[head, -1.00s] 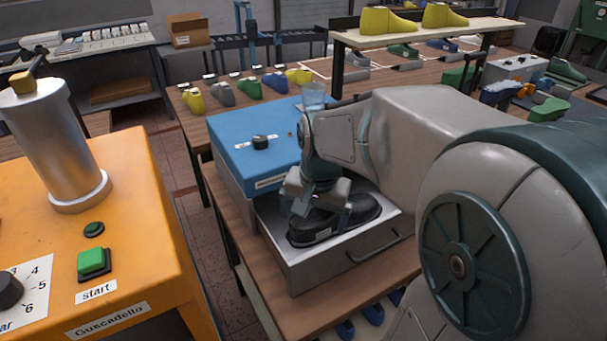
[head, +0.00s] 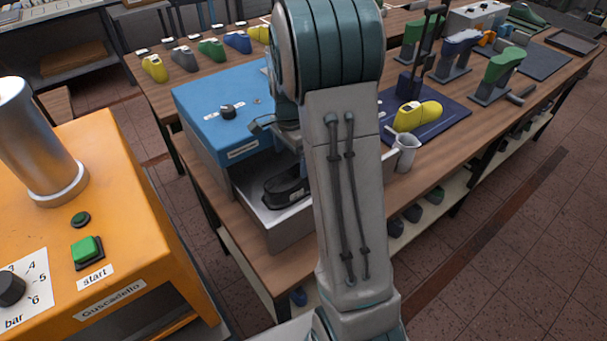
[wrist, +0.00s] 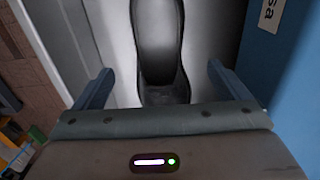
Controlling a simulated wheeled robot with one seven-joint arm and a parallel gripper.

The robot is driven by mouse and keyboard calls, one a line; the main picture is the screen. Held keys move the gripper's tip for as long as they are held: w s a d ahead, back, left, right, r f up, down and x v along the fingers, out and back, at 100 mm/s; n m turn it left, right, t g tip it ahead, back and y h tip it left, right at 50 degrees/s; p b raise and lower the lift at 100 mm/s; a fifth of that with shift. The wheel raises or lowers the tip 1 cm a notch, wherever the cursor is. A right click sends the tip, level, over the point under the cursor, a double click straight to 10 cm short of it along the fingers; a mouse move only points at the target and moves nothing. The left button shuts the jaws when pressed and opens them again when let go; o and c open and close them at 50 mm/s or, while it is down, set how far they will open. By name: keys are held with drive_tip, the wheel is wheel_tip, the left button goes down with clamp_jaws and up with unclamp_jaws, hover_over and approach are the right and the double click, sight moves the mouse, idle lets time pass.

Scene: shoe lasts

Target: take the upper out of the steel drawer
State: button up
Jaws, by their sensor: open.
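My gripper (wrist: 160,70) is open, with one blue finger on each side of the upper's line and nothing held. In the head view the gripper is mostly hidden behind my arm; whether the fingers touch the upper cannot be told.
The blue machine (head: 205,100) stands directly behind the drawer; its blue side (wrist: 288,75) rises close at the right in the wrist view. An orange machine (head: 135,215) stands at the left.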

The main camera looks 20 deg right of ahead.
sight(292, 180)
wheel_tip(292, 180, down, 9)
drive_tip(key=shift+s+a+f+p, duration=0.1)
drive_tip(key=shift+s+p, duration=0.05)
drive_tip(key=shift+p, duration=0.95)
drive_tip(key=c, duration=1.1)
